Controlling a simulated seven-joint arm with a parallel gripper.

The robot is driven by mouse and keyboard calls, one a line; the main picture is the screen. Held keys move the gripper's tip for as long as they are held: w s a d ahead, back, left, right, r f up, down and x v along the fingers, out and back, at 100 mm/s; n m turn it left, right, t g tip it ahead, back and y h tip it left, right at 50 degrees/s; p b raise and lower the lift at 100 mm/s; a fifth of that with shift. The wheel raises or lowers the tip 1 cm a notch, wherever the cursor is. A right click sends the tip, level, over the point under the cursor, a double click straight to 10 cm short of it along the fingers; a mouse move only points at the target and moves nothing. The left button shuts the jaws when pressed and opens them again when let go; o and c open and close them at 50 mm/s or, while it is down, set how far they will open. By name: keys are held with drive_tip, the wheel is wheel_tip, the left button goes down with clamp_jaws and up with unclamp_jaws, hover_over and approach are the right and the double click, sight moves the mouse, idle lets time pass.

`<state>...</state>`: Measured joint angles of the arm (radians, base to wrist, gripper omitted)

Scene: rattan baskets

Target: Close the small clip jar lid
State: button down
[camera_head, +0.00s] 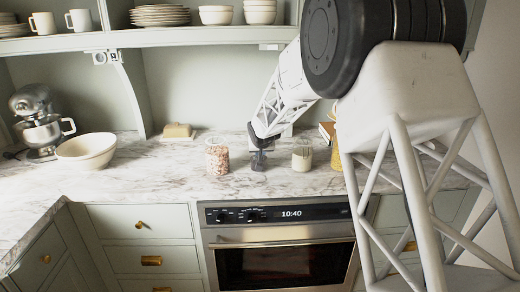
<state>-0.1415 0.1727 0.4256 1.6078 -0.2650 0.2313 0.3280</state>
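A glass jar with pale contents (302,157) stands on the marble counter, just right of my gripper. It looks smaller than the jar with pinkish contents (217,158), which stands to the left of my gripper. I cannot tell for sure which is the small clip jar, and the lids are too small to make out. My gripper (259,164) points down between these two jars, low over the counter and apart from both. Its fingers are dark and small, so I cannot tell whether they are open or shut.
A jar with yellow contents (335,158) stands farther right, partly behind my arm. A butter dish (178,132), a white bowl (87,151) and a stand mixer (38,125) stand to the left. A shelf (190,37) with dishes hangs above. The counter's front left is clear.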

drive_tip(key=shift+s+f, duration=0.1)
drive_tip(key=shift+f, duration=0.2)
drive_tip(key=c, duration=1.1)
unclamp_jaws()
drive_tip(key=shift+r, duration=0.2)
drive_tip(key=shift+r, duration=0.15)
drive_tip(key=v, duration=0.7)
drive_tip(key=shift+s+r, duration=0.1)
drive_tip(key=shift+s, duration=0.05)
